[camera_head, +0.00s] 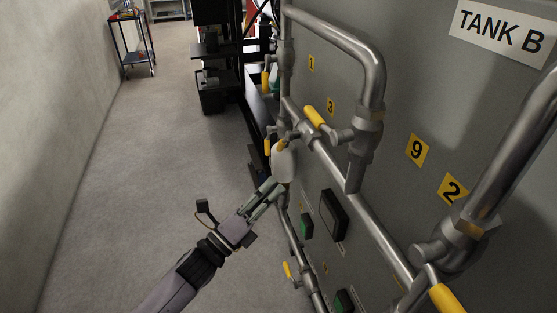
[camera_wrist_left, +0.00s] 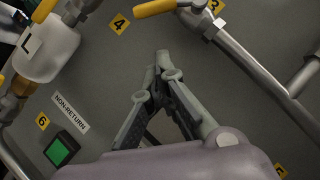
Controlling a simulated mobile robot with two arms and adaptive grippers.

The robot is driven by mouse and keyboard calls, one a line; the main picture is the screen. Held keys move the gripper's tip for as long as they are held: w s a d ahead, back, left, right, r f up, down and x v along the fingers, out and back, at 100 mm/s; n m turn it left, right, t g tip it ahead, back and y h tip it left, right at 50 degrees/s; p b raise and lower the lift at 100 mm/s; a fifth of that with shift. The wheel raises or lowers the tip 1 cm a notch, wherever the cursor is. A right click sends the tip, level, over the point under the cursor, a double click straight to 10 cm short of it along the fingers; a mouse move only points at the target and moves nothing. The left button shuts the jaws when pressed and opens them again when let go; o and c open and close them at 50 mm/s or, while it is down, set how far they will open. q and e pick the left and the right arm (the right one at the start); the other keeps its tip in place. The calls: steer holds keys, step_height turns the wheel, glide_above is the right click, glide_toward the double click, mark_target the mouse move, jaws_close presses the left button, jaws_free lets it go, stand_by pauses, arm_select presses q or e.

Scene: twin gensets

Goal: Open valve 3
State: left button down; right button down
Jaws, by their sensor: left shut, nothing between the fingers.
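The yellow "3" label (camera_head: 331,107) is on the grey tank wall, just above a yellow valve handle (camera_head: 314,117) on a steel pipe. In the left wrist view, a partly cut-off "3" label (camera_wrist_left: 215,5) is beside the valve, and its yellow handle (camera_wrist_left: 155,9) lies along the top edge. My left gripper (camera_head: 275,186) is shut and empty, below and left of that handle in the head view. Its fingertips (camera_wrist_left: 167,67) meet in the wrist view, apart from the handle. My right gripper is in neither view.
A white canister (camera_head: 284,163) hangs close to my left fingertips. Other yellow handles (camera_head: 445,298), pipes (camera_head: 375,235) and a black box (camera_head: 333,215) crowd the tank side. Labels "9" (camera_head: 417,150) and "2" (camera_head: 453,188) are at right. The floor (camera_head: 130,180) at left is clear.

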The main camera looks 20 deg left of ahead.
mark_target(284, 143)
arm_select(q)
steer(key=w+r+p, duration=0.2)
steer(key=w+r, duration=0.1)
steer(key=w, duration=0.2)
steer(key=shift+w, duration=0.2)
